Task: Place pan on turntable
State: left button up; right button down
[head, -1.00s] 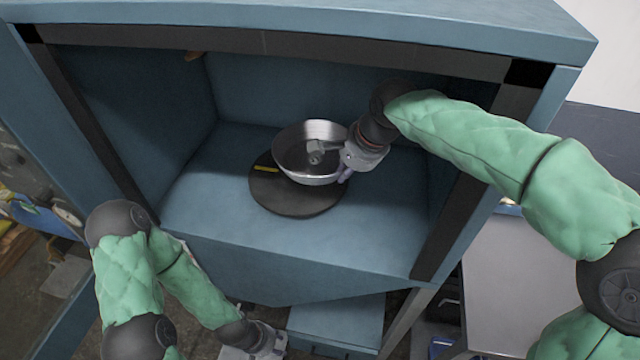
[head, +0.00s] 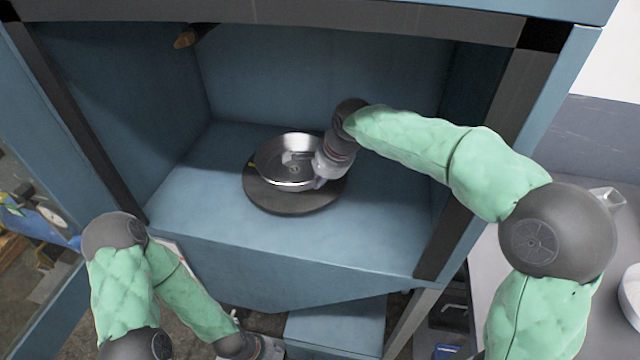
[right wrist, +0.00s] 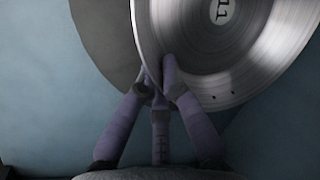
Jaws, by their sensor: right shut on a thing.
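The metal pan (head: 279,173) is at the dark round turntable (head: 292,203) inside the blue cabinet, over its upper part. I cannot tell whether its base touches the turntable. My right gripper (head: 318,182) reaches in from the right and is shut on the pan's near right rim. In the right wrist view its fingers (right wrist: 161,80) pinch the edge of the pan (right wrist: 240,55), and part of the turntable (right wrist: 108,40) shows beside it. My left gripper (head: 268,348) is low at the bottom edge, outside the cabinet, with its fingers cut off by the frame.
The blue cabinet (head: 190,195) has side walls and a front edge around the turntable. Its floor is clear on both sides. A grey counter (head: 490,275) with a white bowl (head: 630,295) stands at the right.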

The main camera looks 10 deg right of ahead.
jog(key=shift+r, duration=0.1)
jog(key=c, duration=1.7)
grip_release()
jog(key=shift+f, duration=0.2)
jog(key=o, duration=0.3)
jog(key=shift+r, duration=0.1)
jog(key=p+v, duration=0.5)
jog(key=v, duration=0.7)
